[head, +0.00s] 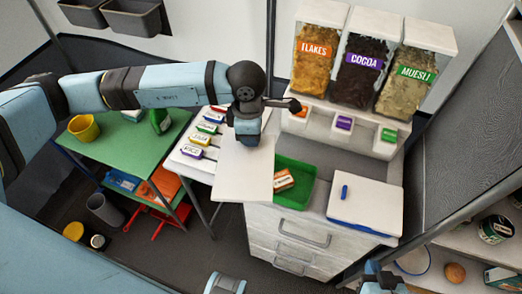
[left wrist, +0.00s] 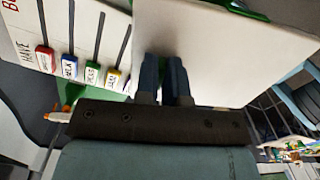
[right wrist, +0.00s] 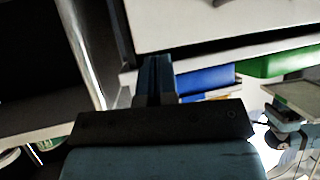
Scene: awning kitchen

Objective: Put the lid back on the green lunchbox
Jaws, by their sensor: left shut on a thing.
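The green lunchbox (head: 305,169) sits open on the counter, with a brown and white item (head: 284,180) inside. My left gripper (head: 246,138) is shut on a flat white lid (head: 243,178) just left of the lunchbox. The lid overlaps the lunchbox's left side in the head view; whether they touch I cannot tell. In the left wrist view the fingers (left wrist: 166,75) hold the lid (left wrist: 235,50), and a bit of green shows behind its top edge. My right gripper (right wrist: 157,75) is shut and empty, low in front of the counter; the head view shows only part of that arm.
A blue box with a white lid (head: 368,205) and blue handle stands right of the lunchbox. Behind are dispensers (head: 366,66) of flakes, cocoa and muesli. A white board with labelled tags (head: 200,139) and a green table (head: 115,150) lie left. Drawers (head: 300,240) are below.

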